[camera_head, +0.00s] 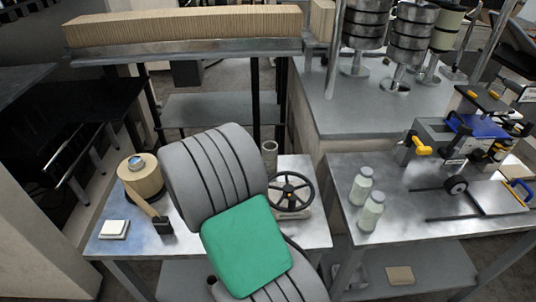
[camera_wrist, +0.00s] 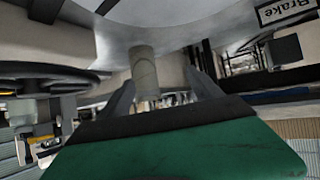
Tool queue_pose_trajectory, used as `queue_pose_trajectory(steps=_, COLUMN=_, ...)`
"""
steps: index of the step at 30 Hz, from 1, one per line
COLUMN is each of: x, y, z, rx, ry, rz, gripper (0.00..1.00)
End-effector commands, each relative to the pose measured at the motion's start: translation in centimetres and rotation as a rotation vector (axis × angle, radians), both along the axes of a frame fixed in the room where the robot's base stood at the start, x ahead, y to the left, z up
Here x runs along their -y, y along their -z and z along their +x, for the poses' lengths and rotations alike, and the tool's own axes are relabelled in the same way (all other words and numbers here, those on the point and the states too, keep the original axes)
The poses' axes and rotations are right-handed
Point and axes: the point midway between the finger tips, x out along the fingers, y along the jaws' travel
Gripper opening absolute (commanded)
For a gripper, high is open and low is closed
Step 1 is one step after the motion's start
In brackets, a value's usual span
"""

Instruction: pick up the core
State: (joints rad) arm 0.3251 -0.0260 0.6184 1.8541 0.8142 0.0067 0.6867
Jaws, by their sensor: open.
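The core looks to be a grey-brown cardboard tube (camera_head: 269,158), standing upright at the back of the metal table, just right of my arm and behind a black handwheel. The wrist view seems upside down; there the tube (camera_wrist: 144,72) hangs from the pale table surface at the top. My gripper (camera_wrist: 160,82) is open, with its two dark fingers pointing toward the tube. The tube shows between the fingers, nearer the left one, and looks beyond the tips; I cannot tell the exact gap. In the head view my arm, with its green cover, hides the gripper.
The black handwheel (camera_head: 291,191) stands close to the tube. A kraft roll (camera_head: 141,177) and a white pad (camera_head: 114,229) lie on the table's left side. A "Brake" label (camera_wrist: 287,11) shows in the wrist view. Two bottles (camera_head: 366,199) stand on the right-hand bench.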

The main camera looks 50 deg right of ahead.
Motion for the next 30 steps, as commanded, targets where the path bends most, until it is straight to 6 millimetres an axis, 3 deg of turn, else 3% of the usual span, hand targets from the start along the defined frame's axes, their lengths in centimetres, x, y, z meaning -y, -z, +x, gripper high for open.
queue_pose_trajectory(steps=1, x=2.4, y=0.2, z=-1.0, rx=0.018, ry=0.053, rz=-0.068, gripper=0.74)
queue_pose_trajectory(steps=3, x=4.3, y=0.1, z=-1.6, rx=0.044, ry=0.087, rz=-0.134, gripper=0.74)
queue_pose_trajectory(steps=18, x=11.5, y=2.7, z=-1.5, rx=0.057, ry=0.1, rz=-0.161, gripper=0.74)
queue_pose_trajectory(steps=26, x=11.9, y=3.1, z=-1.3, rx=0.058, ry=0.096, rz=-0.161, gripper=0.74)
queue_pose_trajectory(steps=30, x=11.9, y=3.1, z=-1.3, rx=0.058, ry=0.096, rz=-0.161, gripper=0.63)
